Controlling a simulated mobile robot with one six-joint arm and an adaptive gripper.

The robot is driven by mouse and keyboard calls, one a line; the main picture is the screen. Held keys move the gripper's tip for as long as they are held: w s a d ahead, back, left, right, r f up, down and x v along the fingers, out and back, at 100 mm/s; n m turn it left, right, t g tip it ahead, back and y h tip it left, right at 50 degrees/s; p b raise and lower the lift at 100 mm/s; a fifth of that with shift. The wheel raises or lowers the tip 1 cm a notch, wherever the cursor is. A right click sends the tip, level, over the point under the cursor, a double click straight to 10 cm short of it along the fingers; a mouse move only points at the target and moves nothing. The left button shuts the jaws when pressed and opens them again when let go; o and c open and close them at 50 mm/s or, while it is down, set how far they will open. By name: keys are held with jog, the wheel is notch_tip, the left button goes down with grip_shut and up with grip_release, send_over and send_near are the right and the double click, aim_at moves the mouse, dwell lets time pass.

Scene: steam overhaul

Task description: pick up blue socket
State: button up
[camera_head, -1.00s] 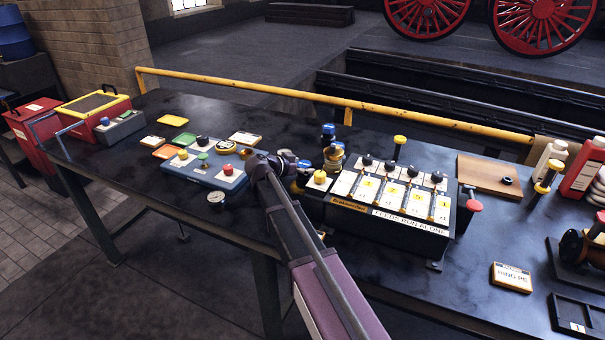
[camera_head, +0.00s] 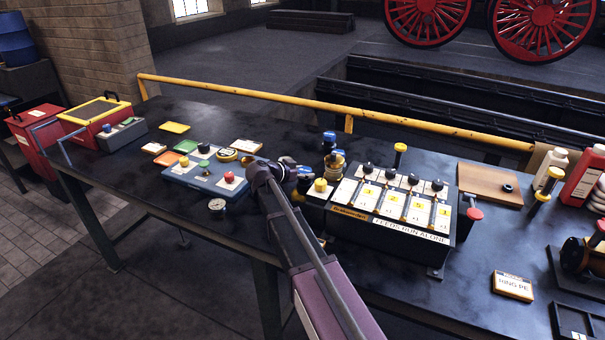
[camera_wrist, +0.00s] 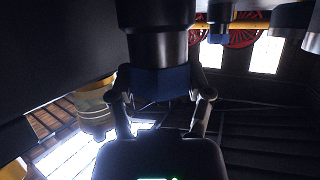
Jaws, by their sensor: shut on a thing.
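My gripper (camera_wrist: 163,90) is shut on a dark cylindrical piece with a blue band, the blue socket (camera_wrist: 160,80), in the wrist view. One finger presses on each side of the blue band, and the dark part extends upward in that picture. In the head view my gripper (camera_head: 293,168) is above the bench, just left of the black panel box. A bit of blue shows at its tip, partly hidden by the fingers. Whether the socket is clear of the bench cannot be told.
A blue-topped piece (camera_head: 329,138) and a brassy stack (camera_head: 336,160) stand just behind my gripper. The black panel box (camera_head: 398,232) with several knobs is close on the right. A blue board (camera_head: 206,180) with coloured knobs lies left. A yellow rail (camera_head: 300,103) runs along the back.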

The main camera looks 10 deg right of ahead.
jog(key=shift+r+p, duration=4.6)
jog(key=shift+r, duration=0.15)
jog(key=shift+s, duration=0.1)
